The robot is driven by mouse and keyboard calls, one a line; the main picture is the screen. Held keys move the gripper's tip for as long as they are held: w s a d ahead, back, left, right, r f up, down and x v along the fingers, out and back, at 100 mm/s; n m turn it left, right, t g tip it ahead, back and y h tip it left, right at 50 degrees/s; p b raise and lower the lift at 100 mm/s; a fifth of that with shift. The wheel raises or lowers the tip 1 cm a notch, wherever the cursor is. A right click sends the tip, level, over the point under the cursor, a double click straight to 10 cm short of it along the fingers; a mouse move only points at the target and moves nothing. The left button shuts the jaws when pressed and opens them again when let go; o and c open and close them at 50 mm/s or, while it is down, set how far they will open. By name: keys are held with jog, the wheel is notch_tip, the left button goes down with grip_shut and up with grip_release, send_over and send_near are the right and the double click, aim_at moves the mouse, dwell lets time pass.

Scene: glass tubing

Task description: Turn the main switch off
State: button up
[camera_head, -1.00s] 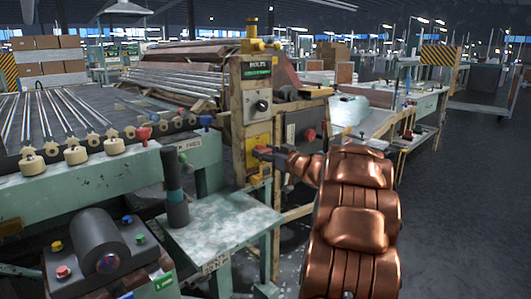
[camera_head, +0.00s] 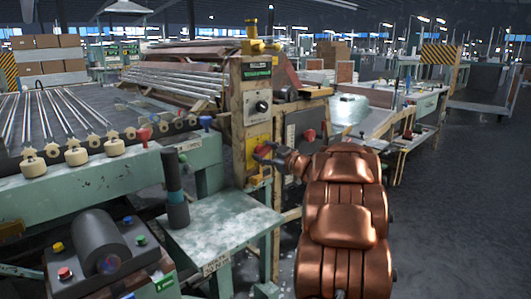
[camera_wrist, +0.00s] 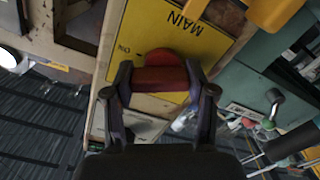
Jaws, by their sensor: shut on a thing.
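The main switch is a red handle (camera_wrist: 160,78) on a yellow plate (camera_wrist: 170,32) lettered "MAIN" and "ON", which appears upside down in the wrist view. The plate (camera_head: 258,138) is on the front of a wooden post in the head view. My gripper (camera_wrist: 160,84) has one finger on each side of the red handle and is shut on it. In the head view my gripper (camera_head: 264,156) is at the lower part of the plate and covers much of the handle. The exact angle of the handle is hard to tell.
A black dial (camera_head: 262,106) and a green display (camera_head: 257,70) are above the plate. A dark box with a red knob (camera_head: 309,135) is just right of the post. A pale green table (camera_head: 225,222) stands below left. Open floor (camera_head: 450,200) lies to the right.

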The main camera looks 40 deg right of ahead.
jog(key=n+b, duration=0.2)
jog(key=n, duration=0.4)
jog(key=shift+a+f+n, duration=0.1)
jog(key=shift+n, duration=0.2)
jog(key=n+b, duration=0.3)
jog(key=n, duration=0.3)
jog(key=shift+b, duration=0.4)
jog(key=shift+a, duration=0.1)
jog(key=o, duration=1.2)
jog(key=shift+c, duration=0.2)
jog(key=s, duration=1.2)
jog(key=shift+a, duration=0.1)
